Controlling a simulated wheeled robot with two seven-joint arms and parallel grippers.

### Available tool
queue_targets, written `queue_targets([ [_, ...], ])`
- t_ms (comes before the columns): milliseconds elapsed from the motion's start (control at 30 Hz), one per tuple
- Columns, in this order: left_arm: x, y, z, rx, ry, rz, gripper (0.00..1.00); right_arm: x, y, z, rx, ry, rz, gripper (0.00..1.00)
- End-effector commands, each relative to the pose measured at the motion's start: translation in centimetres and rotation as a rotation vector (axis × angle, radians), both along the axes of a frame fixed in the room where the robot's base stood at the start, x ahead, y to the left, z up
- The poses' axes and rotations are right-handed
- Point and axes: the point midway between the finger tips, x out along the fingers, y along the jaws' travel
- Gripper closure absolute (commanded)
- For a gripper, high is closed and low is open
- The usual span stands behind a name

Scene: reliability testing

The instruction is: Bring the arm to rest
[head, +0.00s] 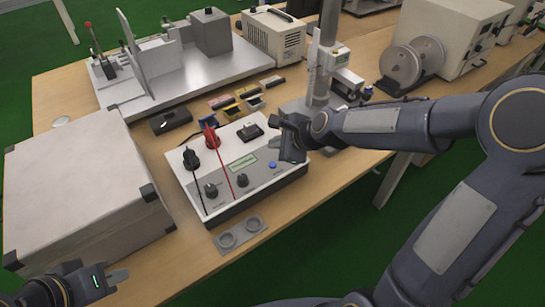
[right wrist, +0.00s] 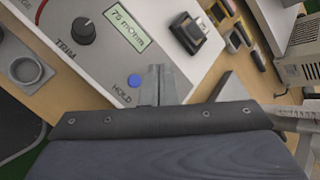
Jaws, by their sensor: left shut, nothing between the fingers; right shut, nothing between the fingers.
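My right gripper (head: 290,138) is over the right edge of a white test meter in the head view. It is shut and empty. In the right wrist view the shut right gripper fingers (right wrist: 160,75) are just beside the blue HOLD button (right wrist: 134,81); whether they touch the meter I cannot tell. The meter (head: 235,170) has dark knobs, a red and a black lead, and a green display (right wrist: 126,30) reading "75 mOhm". My left gripper (head: 118,275) is at the lower left of the head view, shut and empty, in front of the grey case.
The large grey case (head: 75,185) stands left of the meter. A grey plate with two round recesses (head: 240,233) lies in front of the meter. A metal stand (head: 325,60) rises behind my right gripper. Small coloured parts (head: 235,105) lie behind the meter. Bare table (head: 170,275) shows at the front.

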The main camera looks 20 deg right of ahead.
Motion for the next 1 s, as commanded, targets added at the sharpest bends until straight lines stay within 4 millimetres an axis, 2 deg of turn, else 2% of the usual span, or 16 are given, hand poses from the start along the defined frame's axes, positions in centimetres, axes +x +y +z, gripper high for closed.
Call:
queue_targets([
  [33, 0.0, 0.0, 1.0, 0.0, 0.0, 0.0, 1.0, 0.0, 0.0, 1.0, -0.001, 0.0, 0.001, 1.0],
  [100, 0.0, 0.0, 1.3, 0.0, 0.0, 0.0, 1.0, 0.0, 0.0, 1.4, 0.0, 0.0, 0.0, 1.0],
  [667, 0.0, 0.0, 1.2, 0.0, 0.0, 0.0, 1.0, -0.3, -0.1, 1.5, -0.013, -0.007, 0.013, 1.0],
  [767, 0.0, 0.0, 1.4, 0.0, 0.0, 0.0, 1.0, -1.8, -0.7, 2.9, -0.083, -0.04, 0.089, 1.0],
  [833, 0.0, 0.0, 1.6, 0.0, 0.0, 0.0, 1.0, -3.9, -1.4, 4.4, -0.179, -0.083, 0.193, 1.0],
  [967, 0.0, 0.0, 2.0, 0.0, 0.0, 0.0, 1.0, -10.0, -2.9, 7.1, -0.418, -0.181, 0.467, 1.0],
  [1000, 0.0, 0.0, 2.2, 0.0, 0.0, 0.0, 1.0, -12.0, -3.4, 7.7, -0.494, -0.21, 0.56, 1.0],
])
